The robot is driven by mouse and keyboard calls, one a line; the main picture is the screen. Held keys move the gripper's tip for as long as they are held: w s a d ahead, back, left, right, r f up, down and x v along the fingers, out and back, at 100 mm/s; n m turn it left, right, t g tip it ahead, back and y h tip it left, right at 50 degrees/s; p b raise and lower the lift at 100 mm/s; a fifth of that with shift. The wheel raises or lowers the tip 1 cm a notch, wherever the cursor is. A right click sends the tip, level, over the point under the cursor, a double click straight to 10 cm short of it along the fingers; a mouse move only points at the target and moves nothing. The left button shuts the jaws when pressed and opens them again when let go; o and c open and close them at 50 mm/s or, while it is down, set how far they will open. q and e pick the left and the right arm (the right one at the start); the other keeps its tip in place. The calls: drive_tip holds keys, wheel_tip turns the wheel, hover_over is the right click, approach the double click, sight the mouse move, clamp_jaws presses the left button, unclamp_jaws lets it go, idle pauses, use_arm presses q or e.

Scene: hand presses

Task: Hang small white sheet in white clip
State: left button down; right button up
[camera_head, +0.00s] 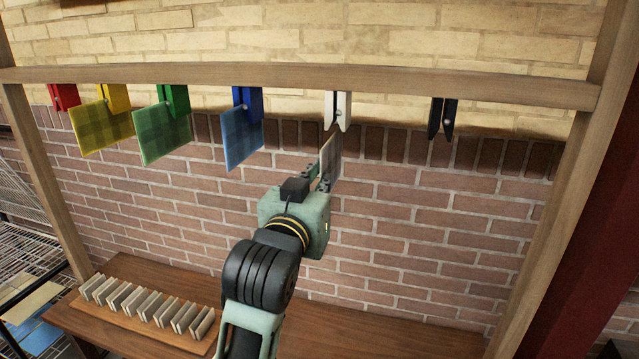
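The white clip (338,108) hangs from the wooden beam, right of the middle, with its jaws pointing down. My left gripper (324,180) is shut on a small pale greyish-white sheet (331,157), seen nearly edge-on. The sheet stands upright, and its upper edge is just below the white clip's jaws. I cannot tell whether the sheet touches the clip or is between its jaws. The far finger is partly hidden by the sheet. My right gripper is not in view.
Yellow (102,127), green (162,133) and blue (242,135) sheets hang in matching clips to the left. The red clip (63,97) and black clip (442,117) show no sheet. A holder (135,320) with several upright pale pieces sits on the wooden bench (330,338). Brick wall stands behind.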

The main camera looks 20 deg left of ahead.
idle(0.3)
use_arm(q)
drive_tip(key=shift+r, duration=0.15)
drive_tip(key=shift+r, duration=2.15)
drive_tip(key=c, duration=2.5)
unclamp_jaws()
drive_tip(key=o, duration=0.6)
drive_tip(key=shift+o, duration=0.2)
